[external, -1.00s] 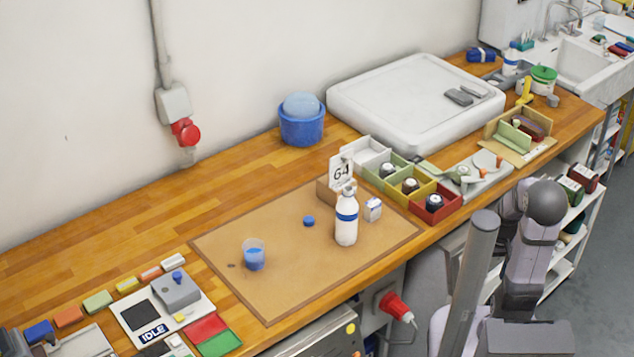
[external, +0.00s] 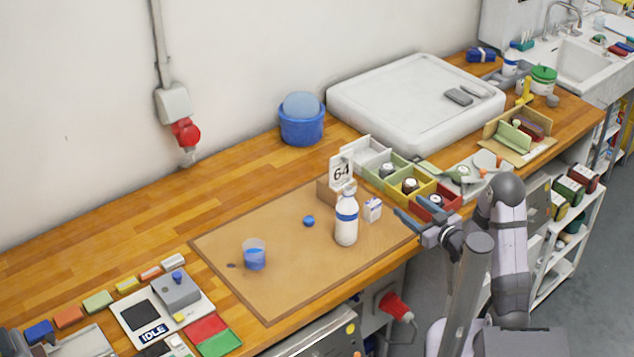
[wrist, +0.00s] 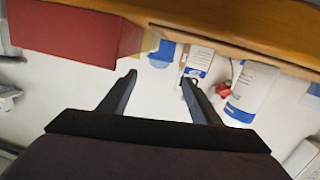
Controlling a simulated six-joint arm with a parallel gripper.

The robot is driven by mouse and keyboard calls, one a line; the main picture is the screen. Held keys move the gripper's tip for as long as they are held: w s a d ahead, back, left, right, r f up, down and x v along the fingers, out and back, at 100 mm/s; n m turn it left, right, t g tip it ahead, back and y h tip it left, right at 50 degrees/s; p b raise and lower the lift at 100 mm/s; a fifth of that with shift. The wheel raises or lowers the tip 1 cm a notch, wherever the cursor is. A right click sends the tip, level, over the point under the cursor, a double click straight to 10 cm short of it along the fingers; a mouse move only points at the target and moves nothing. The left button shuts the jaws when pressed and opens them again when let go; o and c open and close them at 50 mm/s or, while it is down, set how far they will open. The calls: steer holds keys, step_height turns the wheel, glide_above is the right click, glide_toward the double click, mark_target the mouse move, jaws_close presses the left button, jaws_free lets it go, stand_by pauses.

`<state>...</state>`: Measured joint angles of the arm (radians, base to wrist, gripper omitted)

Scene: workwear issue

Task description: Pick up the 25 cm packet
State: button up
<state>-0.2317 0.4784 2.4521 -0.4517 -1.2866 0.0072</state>
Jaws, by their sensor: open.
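A small white packet with a blue marking (external: 373,210) stands on the brown mat (external: 290,275), just right of the white bottle (external: 346,228); no size is readable on it. It also shows in the wrist view (wrist: 199,62), beyond and slightly right of the fingertips. My gripper (external: 409,211) is open and empty at the mat's right edge, to the right of the packet and apart from it. In the wrist view, my two dark fingers (wrist: 159,78) are spread with nothing between them, and the blue-banded bottle (wrist: 250,92) is to the right.
A red bin (external: 436,207) sits close beside my gripper; its red wall (wrist: 75,35) fills the wrist view's upper left. A blue cap (external: 309,221) and a cup (external: 254,254) are on the mat, which is otherwise mostly clear.

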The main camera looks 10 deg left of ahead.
mark_target(376, 208)
steer(key=s+a+y, duration=0.1)
steer(key=s+a+f+g+y, duration=0.1)
steer(key=a, duration=0.1)
steer(key=s+a+f+n+y+b, duration=0.1)
steer(key=a, duration=0.1)
steer(key=shift+s, duration=0.2)
steer(key=shift+w+a+r+p, duration=0.1)
steer(key=shift+w+a+p, duration=0.25)
steer(key=shift+w+a, duration=0.15)
steer(key=shift+f+p+x, duration=0.2)
steer(key=shift+p+x, duration=0.35)
steer(key=shift+x, duration=0.9)
steer(key=shift+f+p+x, duration=0.2)
steer(key=shift+p+x, duration=0.3)
steer(key=shift+x, duration=0.95)
steer(key=shift+d, duration=0.1)
steer(key=c, duration=1.1)
